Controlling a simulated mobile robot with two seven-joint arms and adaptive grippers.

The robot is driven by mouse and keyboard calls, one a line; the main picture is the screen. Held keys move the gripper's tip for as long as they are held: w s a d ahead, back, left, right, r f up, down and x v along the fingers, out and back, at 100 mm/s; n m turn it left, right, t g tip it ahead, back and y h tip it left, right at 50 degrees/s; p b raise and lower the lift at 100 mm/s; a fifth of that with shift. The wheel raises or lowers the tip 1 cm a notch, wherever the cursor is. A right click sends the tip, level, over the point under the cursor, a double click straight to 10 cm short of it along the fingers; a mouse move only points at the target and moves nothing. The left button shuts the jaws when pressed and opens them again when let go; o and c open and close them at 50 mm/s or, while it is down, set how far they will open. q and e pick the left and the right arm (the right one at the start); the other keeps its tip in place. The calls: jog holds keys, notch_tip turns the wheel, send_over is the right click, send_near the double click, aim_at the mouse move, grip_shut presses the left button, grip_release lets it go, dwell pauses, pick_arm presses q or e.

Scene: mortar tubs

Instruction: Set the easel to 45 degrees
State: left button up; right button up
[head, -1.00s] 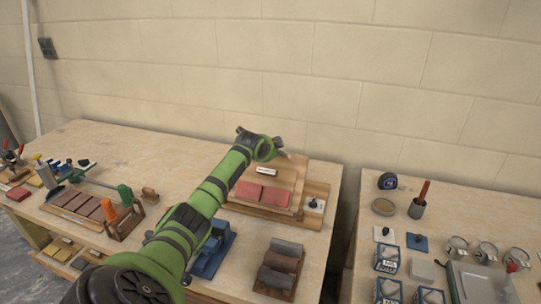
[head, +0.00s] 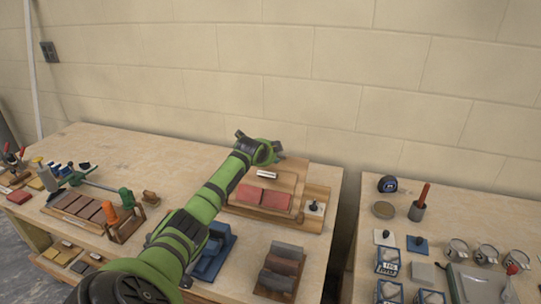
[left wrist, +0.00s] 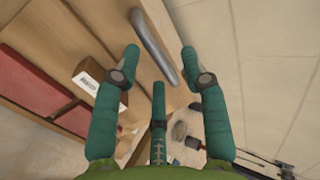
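The easel is a wooden board (head: 286,177) on a wooden base (head: 318,194) near the back right of the left bench. It leans at a low tilt; I cannot read its angle. Two red tiles (head: 262,196) and a small white-labelled block (head: 267,174) rest on it. My left gripper (left wrist: 161,62) is open and empty above the board's back edge. In the wrist view a grey metal bar (left wrist: 153,45) lies beyond and between its teal fingers, apparently not gripped. My arm hides part of the board in the head view. My right gripper is out of view.
A blue device (head: 213,246) and a rack of grey rolls (head: 282,268) stand in front of the easel. A trowel and tile rack (head: 85,210) is at left. A gap separates the right bench (head: 465,205), which holds jars and boxes. The wall is close behind.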

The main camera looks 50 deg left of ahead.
pick_arm(q)
jog(key=v, duration=1.2)
jog(key=shift+f, duration=0.1)
dwell(0.5)
